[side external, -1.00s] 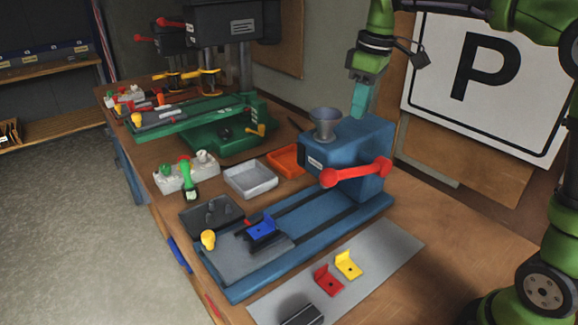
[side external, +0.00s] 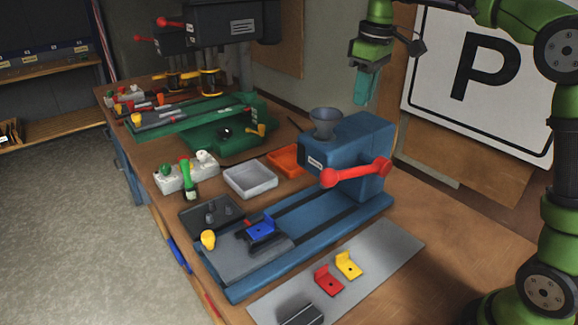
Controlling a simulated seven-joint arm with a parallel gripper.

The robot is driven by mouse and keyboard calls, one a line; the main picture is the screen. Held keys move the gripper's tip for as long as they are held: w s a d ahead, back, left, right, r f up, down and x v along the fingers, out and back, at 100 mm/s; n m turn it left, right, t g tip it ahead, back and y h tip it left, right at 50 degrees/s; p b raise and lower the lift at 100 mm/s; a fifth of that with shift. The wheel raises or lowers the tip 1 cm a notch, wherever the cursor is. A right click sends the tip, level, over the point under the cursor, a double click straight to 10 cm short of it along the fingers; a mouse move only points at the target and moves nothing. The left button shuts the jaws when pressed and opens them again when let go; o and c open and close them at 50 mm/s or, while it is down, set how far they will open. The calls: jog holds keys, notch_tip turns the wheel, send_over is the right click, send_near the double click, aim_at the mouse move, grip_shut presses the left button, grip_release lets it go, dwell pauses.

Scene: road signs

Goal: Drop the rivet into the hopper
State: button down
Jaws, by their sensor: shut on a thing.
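My gripper (side external: 362,98), with teal fingers, is shut on the rivet and hangs above the blue machine, up and to the right of the hopper. The rivet is too small or hidden between the fingers to make out. The hopper (side external: 325,121) is a grey funnel, upright on top of the blue riveting machine (side external: 352,146). A clear gap separates the fingertips from the hopper's rim.
The machine's red lever (side external: 355,172) sticks out at its front. A blue bracket (side external: 262,229) sits on the machine's bed. Red (side external: 328,281) and yellow (side external: 348,265) brackets lie on a grey strip. Grey (side external: 250,180) and orange (side external: 285,161) trays stand left of the machine.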

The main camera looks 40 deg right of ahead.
jog(key=w+a+r+n, duration=0.4)
jog(key=shift+y, duration=0.3)
jog(key=shift+w+a+f, duration=0.1)
jog(key=shift+f, duration=1.35)
jog(key=shift+w+f, duration=0.1)
jog(key=shift+f, duration=1.3)
jog(key=c, duration=1)
grip_release()
notch_tip(320, 180, up, 8)
jog(key=shift+s+d+f, duration=0.25)
jog(key=shift+s, duration=0.1)
jog(key=shift+m, duration=0.3)
